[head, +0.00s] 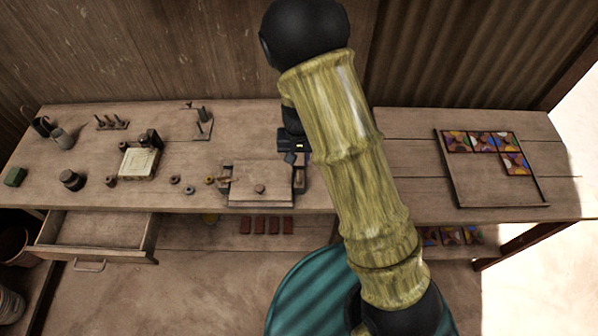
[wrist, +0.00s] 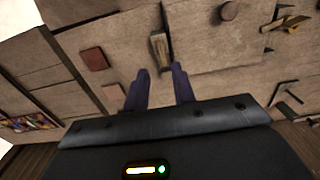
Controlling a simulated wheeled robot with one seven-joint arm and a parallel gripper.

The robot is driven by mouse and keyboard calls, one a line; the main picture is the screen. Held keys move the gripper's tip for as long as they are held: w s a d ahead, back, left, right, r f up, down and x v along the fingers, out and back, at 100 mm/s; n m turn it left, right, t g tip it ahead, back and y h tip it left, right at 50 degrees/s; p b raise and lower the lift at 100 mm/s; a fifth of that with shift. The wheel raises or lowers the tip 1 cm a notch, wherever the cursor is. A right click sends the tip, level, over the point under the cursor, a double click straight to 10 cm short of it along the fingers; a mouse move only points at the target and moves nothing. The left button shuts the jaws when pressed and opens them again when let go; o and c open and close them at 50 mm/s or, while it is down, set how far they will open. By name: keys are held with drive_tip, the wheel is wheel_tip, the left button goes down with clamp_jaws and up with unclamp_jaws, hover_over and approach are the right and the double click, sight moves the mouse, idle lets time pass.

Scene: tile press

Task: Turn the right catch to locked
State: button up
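The press (head: 250,170) is a pale wooden box with a flat lid and a round knob (head: 259,188) on top, near the table's front edge. The right catch (head: 300,180) is a small piece at its right side. In the wrist view the right catch (wrist: 160,48) is a short light-brown bar beside a dark strip at the lid's edge. My gripper (wrist: 160,69) is open, its two dark fingers apart with nothing between them. The catch shows just beyond the fingertips, lined up with the gap; I see no contact. In the head view my gripper (head: 294,157) is partly hidden by my arm.
A tray (head: 470,195) with patterned tiles is on the right. Small rings (head: 190,190) lie left of the press. An open drawer (head: 95,230) juts out at the front left.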

wheel_tip(320, 180, down, 8)
drive_tip(key=shift+f+p, duration=0.25)
drive_tip(key=shift+p, duration=0.5)
clamp_jaws()
